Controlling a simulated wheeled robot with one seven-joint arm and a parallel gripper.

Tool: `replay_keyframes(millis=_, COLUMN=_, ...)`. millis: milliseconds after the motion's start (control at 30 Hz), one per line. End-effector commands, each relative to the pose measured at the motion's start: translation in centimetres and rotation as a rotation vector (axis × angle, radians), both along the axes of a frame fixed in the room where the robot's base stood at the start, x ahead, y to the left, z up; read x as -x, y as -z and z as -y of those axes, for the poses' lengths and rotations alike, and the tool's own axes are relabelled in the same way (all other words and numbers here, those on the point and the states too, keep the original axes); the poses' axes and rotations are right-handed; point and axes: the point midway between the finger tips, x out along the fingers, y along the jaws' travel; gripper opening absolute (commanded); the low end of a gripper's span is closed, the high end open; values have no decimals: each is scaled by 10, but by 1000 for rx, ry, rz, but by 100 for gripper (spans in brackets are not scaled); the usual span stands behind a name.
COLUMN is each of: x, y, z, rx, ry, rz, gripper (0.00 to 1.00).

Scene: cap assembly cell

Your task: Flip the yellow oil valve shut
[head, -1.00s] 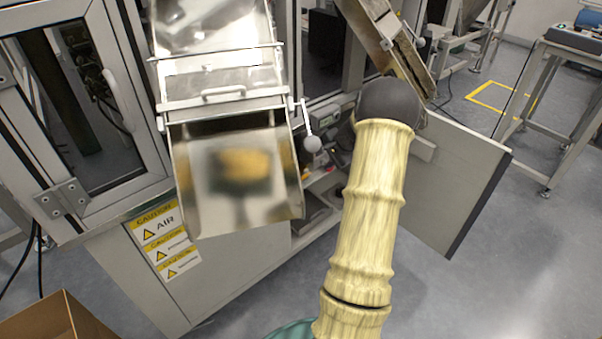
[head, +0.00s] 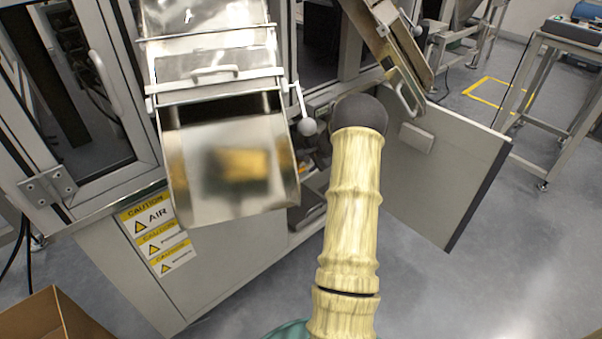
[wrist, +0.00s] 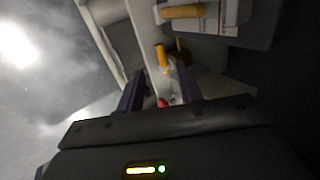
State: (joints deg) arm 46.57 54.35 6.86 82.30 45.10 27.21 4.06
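In the wrist view a small yellow handle (wrist: 162,55), which looks like the oil valve, stands ahead of my gripper, in the gap between its fingers. My gripper (wrist: 160,88) has its two dark fingers spread apart, with nothing seen held between them. I cannot tell how far the handle is beyond the fingertips, and no contact shows. A small red part (wrist: 163,103) shows low between the fingers. A larger orange-yellow cylinder (wrist: 181,12) lies farther off at the top. In the head view my arm hides my gripper, and the valve cannot be made out.
The machine cabinet's lower door (head: 445,185) stands open to the right of my arm. A metal chute (head: 228,170) overhangs the opening at left, with a ball-ended lever (head: 307,126) beside it. A cardboard box (head: 52,316) sits lower left. Open floor lies at right.

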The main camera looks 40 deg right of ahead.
Motion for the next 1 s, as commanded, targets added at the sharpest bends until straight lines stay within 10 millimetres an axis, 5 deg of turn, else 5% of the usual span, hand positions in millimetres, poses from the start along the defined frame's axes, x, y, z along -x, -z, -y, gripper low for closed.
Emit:
replay_keyframes(millis=333, x=-33, y=53, z=-3, rx=0, ry=-1, rz=0, gripper=36)
replay_keyframes(millis=767, x=-42, y=62, z=-3, rx=0, ry=0, rz=0, gripper=36)
replay_keyframes(millis=1000, x=-41, y=62, z=-3, rx=0, ry=0, rz=0, gripper=0)
